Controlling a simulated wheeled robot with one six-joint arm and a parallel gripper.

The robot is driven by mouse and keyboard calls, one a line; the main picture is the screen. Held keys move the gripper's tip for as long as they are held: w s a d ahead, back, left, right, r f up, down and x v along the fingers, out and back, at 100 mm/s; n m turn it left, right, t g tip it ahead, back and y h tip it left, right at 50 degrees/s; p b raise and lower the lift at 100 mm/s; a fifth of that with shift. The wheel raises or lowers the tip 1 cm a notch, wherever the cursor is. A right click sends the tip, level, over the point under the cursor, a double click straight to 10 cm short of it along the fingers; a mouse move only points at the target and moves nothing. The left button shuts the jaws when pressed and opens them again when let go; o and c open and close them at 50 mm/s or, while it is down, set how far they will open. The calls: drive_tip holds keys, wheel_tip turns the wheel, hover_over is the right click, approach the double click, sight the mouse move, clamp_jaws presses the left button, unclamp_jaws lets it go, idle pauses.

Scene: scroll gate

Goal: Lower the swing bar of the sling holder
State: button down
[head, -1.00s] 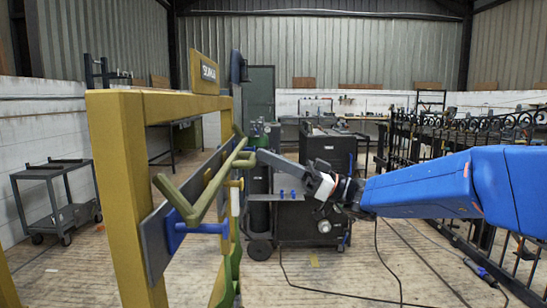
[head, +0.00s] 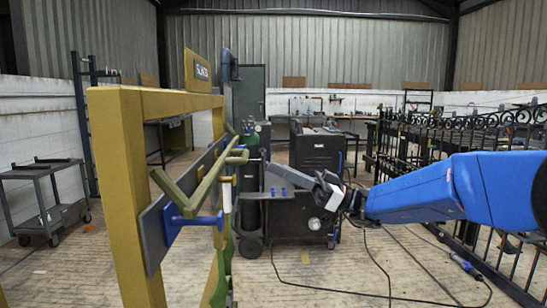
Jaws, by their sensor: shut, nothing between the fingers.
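The sling holder is a yellow frame (head: 128,190) on the left with a grey back plate (head: 152,238) fixed to it. Its olive swing bar (head: 205,187) has a near arm that slopes from the upper left down to the long rail, which runs back toward a far arm. A blue bracket (head: 200,221) sits under the bar's near part. My gripper (head: 270,168) is shut and empty. It points left, just right of the bar's far end, with a visible gap in the picture. How far apart they are in depth I cannot tell.
A dark wheeled cabinet (head: 322,153) stands behind my gripper, with a green cylinder beside it. Black wrought-iron gates (head: 460,150) line the right side. A grey trolley (head: 45,195) stands at left. A cable lies on the wooden floor (head: 335,285), otherwise mostly clear.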

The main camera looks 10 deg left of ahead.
drive_tip(key=shift+w+d+f, duration=0.1)
drive_tip(key=shift+d+f, duration=0.15)
drive_tip(key=shift+f, duration=0.65)
drive_tip(key=shift+d+f, duration=0.25)
drive_tip(key=shift+f, duration=0.65)
drive_tip(key=s+d+f+m+t+h, duration=0.2)
drive_tip(key=s+d+f+m+h, duration=0.4)
drive_tip(key=s+f, duration=0.25)
drive_tip(key=s+d+f+m+t+h, duration=0.2)
drive_tip(key=s+d+f+m+h, duration=0.3)
drive_tip(key=s+d+f, duration=0.4)
drive_tip(key=s+d+f+m+t+h, duration=0.2)
drive_tip(key=d+f+m+h, duration=0.1)
drive_tip(key=d, duration=0.5)
drive_tip(key=s+d+f+m+t+h, duration=0.2)
drive_tip(key=s+d+f+m+h, duration=0.1)
drive_tip(key=d, duration=0.5)
drive_tip(key=s+d+f+m+t+h, duration=0.2)
drive_tip(key=s+d+f+m+h, duration=0.1)
drive_tip(key=d, duration=0.5)
drive_tip(key=shift+s+d+f+m+h, duration=0.2)
drive_tip(key=shift+m+h, duration=0.3)
drive_tip(key=shift+h, duration=0.7)
